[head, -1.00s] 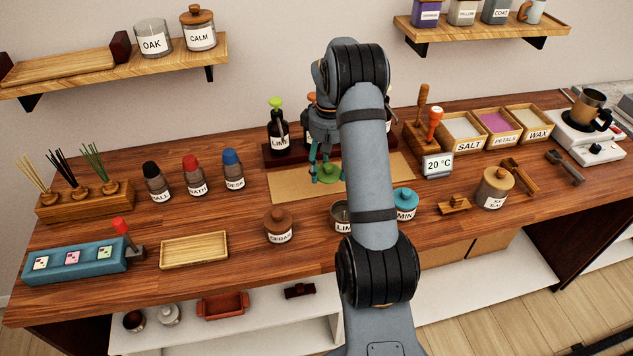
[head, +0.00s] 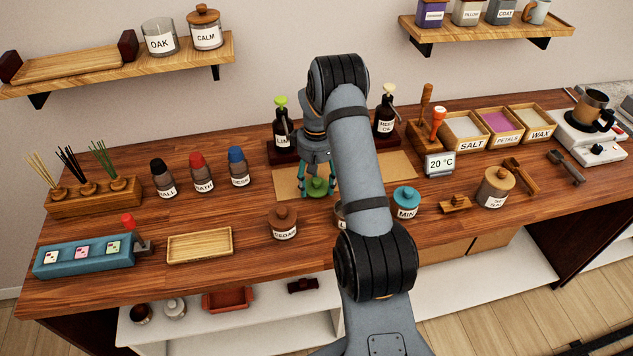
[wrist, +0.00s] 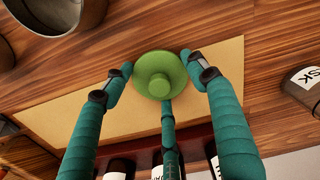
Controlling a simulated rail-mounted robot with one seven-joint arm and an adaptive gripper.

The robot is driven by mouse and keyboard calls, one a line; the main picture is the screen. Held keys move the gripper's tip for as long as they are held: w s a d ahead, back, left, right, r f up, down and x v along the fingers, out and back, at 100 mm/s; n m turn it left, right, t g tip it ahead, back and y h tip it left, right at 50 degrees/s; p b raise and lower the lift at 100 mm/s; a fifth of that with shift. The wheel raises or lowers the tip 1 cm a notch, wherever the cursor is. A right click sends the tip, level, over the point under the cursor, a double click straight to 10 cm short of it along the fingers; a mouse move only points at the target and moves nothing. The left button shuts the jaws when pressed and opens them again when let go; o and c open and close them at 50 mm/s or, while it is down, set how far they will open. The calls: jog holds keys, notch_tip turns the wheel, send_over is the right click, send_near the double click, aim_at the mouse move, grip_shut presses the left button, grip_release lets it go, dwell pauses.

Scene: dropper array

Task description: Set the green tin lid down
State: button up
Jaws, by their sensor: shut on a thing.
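The green tin lid (head: 317,186) is a round disc with a knob on top, over the front part of the tan mat (head: 398,164). In the wrist view the lid (wrist: 152,68) sits between the teal fingers of my gripper (wrist: 160,80), with the knob toward the camera. My gripper (head: 317,180) is shut on the lid. I cannot tell whether the lid touches the mat or hangs just above it. An open tin (wrist: 55,15) stands at the upper left of the wrist view; in the head view it is mostly hidden behind my arm.
A dark rack with pump bottles (head: 282,135) stands behind the mat. The CEDAR jar (head: 283,224) and the teal-lidded MINT tin (head: 405,203) stand in front. The DESK bottle (head: 238,168) is to the left. Bare wood lies between that bottle and the mat.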

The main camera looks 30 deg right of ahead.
aim_at(316, 181)
jog(key=o, duration=1.3)
jog(key=shift+f, duration=0.1)
notch_tip(316, 181, up, 12)
jog(key=shift+r+b, duration=0.2)
jog(key=shift+b, duration=0.35)
